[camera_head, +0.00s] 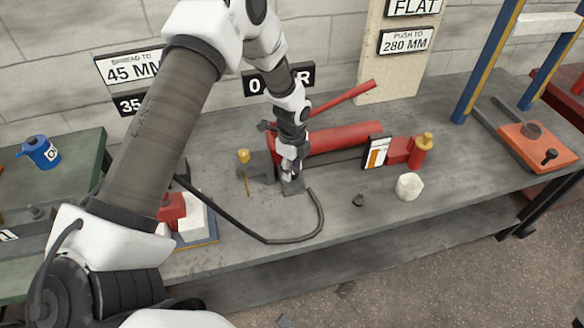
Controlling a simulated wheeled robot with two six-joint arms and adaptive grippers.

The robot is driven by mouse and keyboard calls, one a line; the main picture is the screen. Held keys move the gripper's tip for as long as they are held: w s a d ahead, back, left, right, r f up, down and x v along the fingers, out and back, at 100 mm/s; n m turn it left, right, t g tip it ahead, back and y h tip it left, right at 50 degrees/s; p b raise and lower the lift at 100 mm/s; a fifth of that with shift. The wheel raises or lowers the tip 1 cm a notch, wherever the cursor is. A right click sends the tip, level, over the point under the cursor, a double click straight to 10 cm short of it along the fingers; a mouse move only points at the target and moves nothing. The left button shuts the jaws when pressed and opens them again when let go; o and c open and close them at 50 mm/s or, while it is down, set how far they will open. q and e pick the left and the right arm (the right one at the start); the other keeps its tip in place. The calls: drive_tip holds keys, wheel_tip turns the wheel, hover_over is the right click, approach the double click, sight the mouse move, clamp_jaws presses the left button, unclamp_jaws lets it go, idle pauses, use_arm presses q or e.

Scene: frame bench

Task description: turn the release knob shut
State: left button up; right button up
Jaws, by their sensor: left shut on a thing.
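My left gripper (290,169) points down at a small grey block (292,186) at the near end of the red hand pump (345,139). It is shut on a small part there, which looks like the release knob. The fingers hide most of that part, so I cannot tell how far it is turned. The pump's red lever (345,98) slants up to the right behind my gripper. My right gripper is not in view.
A black hose (318,225) loops across the grey bench (330,220). A yellow-topped fitting (243,157) stands left of my gripper. The front right bench is clear.

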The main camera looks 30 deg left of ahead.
sight(292, 170)
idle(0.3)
use_arm(q)
drive_tip(key=o, duration=1.1)
drive_tip(key=shift+o, duration=0.2)
wheel_tip(292, 170, up, 12)
